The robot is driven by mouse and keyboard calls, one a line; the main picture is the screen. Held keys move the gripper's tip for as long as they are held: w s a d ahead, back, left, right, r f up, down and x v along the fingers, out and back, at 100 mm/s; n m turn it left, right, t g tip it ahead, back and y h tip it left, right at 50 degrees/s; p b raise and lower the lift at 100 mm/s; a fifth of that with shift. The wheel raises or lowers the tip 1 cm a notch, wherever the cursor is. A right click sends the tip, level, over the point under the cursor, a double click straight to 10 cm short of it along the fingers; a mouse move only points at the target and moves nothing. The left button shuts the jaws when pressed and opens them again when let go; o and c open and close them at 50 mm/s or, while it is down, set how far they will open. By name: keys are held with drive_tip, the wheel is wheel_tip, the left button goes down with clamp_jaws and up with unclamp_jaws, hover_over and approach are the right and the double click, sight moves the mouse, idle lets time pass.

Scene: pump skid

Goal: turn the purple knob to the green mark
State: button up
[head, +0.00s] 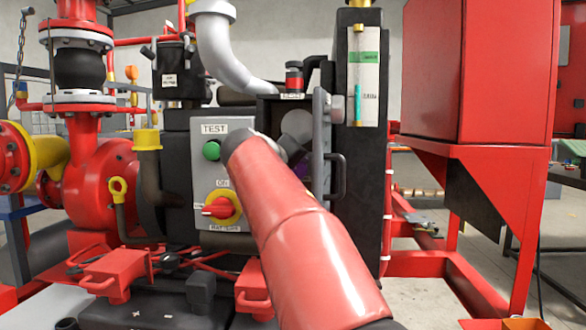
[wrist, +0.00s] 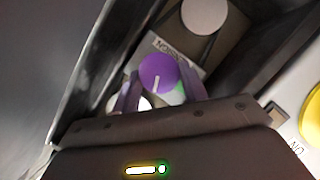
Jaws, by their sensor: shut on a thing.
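The purple knob (wrist: 158,70) is round with a white pointer line, which points down in the wrist view, slightly left. A green mark (wrist: 180,92) shows beside the knob's lower right edge, and the line is apart from it. My gripper (wrist: 162,80) has one finger on each side of the knob and is shut on it. In the head view only a sliver of the purple knob (head: 302,168) shows inside the dark recess.
The recess has an open door with a black handle (head: 338,175) on its right. To the left is a grey panel with a green button (head: 212,151) and a red switch on yellow (head: 222,208). A pale round part (wrist: 205,14) sits beyond the knob.

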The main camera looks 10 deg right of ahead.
drive_tip(key=shift+a+f+n, duration=0.1)
drive_tip(key=shift+f+n, duration=0.05)
drive_tip(key=shift+n, duration=0.15)
drive_tip(key=shift+f+n+t+h+b, duration=0.2)
drive_tip(key=shift+n+t+h+b, duration=0.4)
drive_tip(key=shift+n+b, duration=1)
drive_tip(key=shift+f+n+t+h+b, duration=0.15)
drive_tip(key=shift+n+t+h+b, duration=0.6)
drive_tip(key=shift+n, duration=1.5)
drive_tip(key=shift+f+n+t+h+b, duration=0.2)
drive_tip(key=shift+n+t+h+b, duration=0.2)
drive_tip(key=shift+n+b, duration=1.3)
drive_tip(key=shift+n+p, duration=0.3)
drive_tip(key=shift+n, duration=0.05)
drive_tip(key=o, duration=1)
drive_tip(key=shift+r, duration=0.1)
